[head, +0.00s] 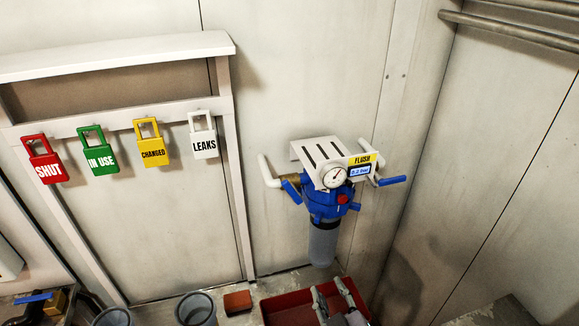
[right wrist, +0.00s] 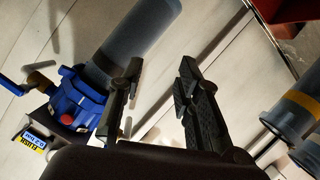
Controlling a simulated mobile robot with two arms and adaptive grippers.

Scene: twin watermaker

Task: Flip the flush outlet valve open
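The flush filter unit, with a blue head (head: 325,205) and grey bowl (head: 322,245), hangs on the wall under a white bracket with a gauge and a yellow FLUSH label (head: 363,159). A blue lever (head: 391,181) sticks out to its right, roughly level. Another blue lever (head: 291,191) slants down by a brass fitting on its left. My right gripper (head: 334,296) is open and empty, below the unit and over the red crate. In the right wrist view its fingers (right wrist: 158,90) are apart; the blue head (right wrist: 75,100) and a blue lever (right wrist: 13,86) show beyond them. My left gripper is out of view.
A red crate (head: 283,308) stands below the unit, with a red-brown block (head: 237,302) and grey cylinders (head: 196,309) to its left. Padlock-shaped tags (head: 98,156) hang on a rail at left. The right wall panel is close; the space before the unit is clear.

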